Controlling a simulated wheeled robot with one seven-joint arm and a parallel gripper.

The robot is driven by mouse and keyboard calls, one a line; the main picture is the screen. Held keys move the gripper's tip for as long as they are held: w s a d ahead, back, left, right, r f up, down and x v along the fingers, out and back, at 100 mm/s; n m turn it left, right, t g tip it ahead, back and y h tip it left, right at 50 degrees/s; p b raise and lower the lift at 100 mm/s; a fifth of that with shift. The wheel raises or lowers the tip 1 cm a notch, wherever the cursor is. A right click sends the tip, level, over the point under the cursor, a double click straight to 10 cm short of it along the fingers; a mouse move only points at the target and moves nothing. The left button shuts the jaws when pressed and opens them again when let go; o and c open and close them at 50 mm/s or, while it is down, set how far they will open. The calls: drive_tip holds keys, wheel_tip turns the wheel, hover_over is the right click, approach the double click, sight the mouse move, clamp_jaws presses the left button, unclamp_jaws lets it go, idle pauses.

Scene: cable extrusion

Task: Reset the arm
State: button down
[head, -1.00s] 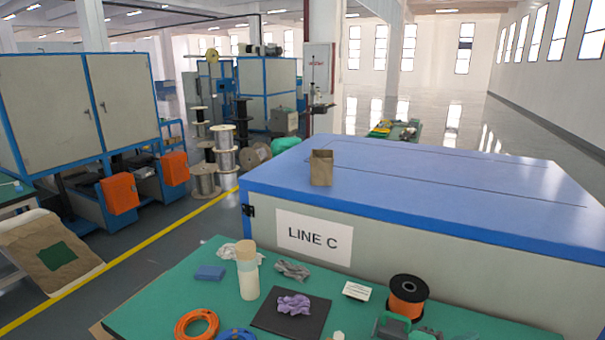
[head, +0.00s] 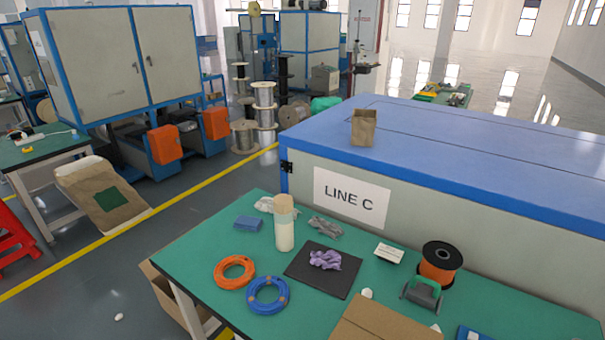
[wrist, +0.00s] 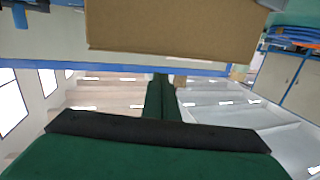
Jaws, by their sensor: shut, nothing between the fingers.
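My gripper (wrist: 161,78) shows in the wrist view, its two dark green fingers together at the middle of the picture with nothing between them. Its black and green body fills the bottom of that view. The wrist picture looks upside down. A brown cardboard box (wrist: 180,25) fills the upper part of the wrist view, apart from the fingertips in the picture; its distance is hard to tell. My arm and gripper do not show in the head view.
The green table (head: 205,250) holds an orange cable coil (head: 234,272), a blue coil (head: 268,295), a pale cylinder (head: 285,230), a black mat (head: 300,275) with a purple cloth, an orange spool (head: 438,268) and a cardboard box (head: 375,322). A blue-topped LINE C cabinet (head: 450,130) stands behind.

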drive_tip(key=s+a+f+n+y, duration=0.2)
drive_tip(key=s+a+y, duration=0.1)
drive_tip(key=s+a, duration=0.6)
drive_tip(key=s+a+f+n+g+y, duration=0.1)
drive_tip(key=s+a+f+n+y, duration=0.1)
drive_tip(key=s+a, duration=0.7)
drive_tip(key=s+y, duration=0.1)
drive_tip(key=s, duration=0.4)
drive_tip(key=shift+a, duration=0.3)
